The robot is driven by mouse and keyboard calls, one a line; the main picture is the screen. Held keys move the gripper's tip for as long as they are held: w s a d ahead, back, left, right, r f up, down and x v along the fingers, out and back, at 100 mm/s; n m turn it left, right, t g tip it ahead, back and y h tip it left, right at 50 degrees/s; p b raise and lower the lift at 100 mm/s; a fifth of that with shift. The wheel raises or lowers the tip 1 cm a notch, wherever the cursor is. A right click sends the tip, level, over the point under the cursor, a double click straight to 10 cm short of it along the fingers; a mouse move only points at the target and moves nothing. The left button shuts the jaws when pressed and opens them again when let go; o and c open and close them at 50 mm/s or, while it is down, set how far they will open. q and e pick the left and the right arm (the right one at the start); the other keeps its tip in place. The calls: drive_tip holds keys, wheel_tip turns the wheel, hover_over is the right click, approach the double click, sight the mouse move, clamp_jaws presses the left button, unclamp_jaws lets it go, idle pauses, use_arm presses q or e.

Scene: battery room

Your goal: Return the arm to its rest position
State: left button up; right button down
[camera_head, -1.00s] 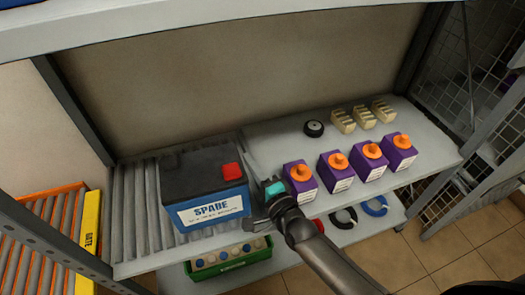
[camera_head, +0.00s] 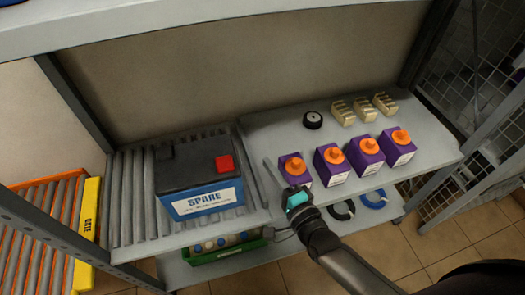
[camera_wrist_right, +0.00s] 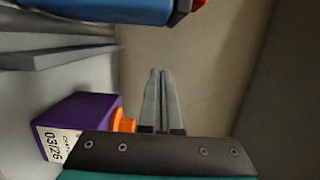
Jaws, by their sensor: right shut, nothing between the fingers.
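My right arm comes in from the lower right in the head view. Its gripper (camera_head: 268,161), with a teal band, is in front of the leftmost purple box (camera_head: 303,180) and partly hides it. In the right wrist view the two fingers (camera_wrist_right: 160,73) lie together, shut and empty. A purple box (camera_wrist_right: 90,117) with an orange cap is to their left there. The black and blue SPARE battery (camera_head: 200,180) stands on the roller part of the shelf, left of the gripper and apart from it. My left gripper is not in view.
The shelf (camera_head: 262,125) also bears more purple boxes (camera_head: 365,157), a black round thing (camera_head: 313,120) and beige blocks (camera_head: 342,112). A green crate (camera_head: 215,257) and rings (camera_head: 372,198) are below. A yellow gate (camera_head: 90,215) stands left, a mesh door (camera_head: 495,140) right.

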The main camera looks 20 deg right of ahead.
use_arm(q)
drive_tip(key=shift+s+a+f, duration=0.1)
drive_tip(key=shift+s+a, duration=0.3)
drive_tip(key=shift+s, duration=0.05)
use_arm(e)
drive_tip(key=shift+v, duration=1.25)
drive_tip(key=shift+a, duration=0.1)
